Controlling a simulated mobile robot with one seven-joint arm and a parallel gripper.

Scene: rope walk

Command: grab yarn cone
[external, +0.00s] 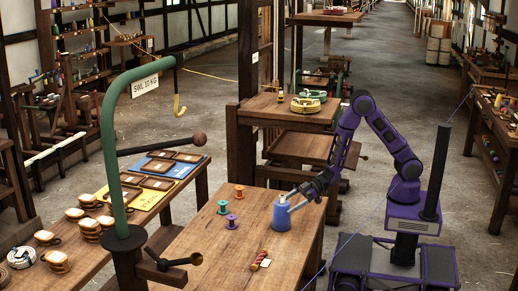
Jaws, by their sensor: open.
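A blue yarn cone (281,216) stands upright near the right edge of the wooden table (215,262). My gripper (291,203) is open at the upper part of the cone, coming in from the right. Its fingers point left toward the cone. I cannot tell whether they touch the cone or straddle it.
Spools in green (222,207), purple (232,221) and orange (239,191) stand left of the cone. A striped stick-like item (260,260) lies nearer the front. A green hoist arm (112,150) rises at the table's left. A wooden post (247,60) stands behind.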

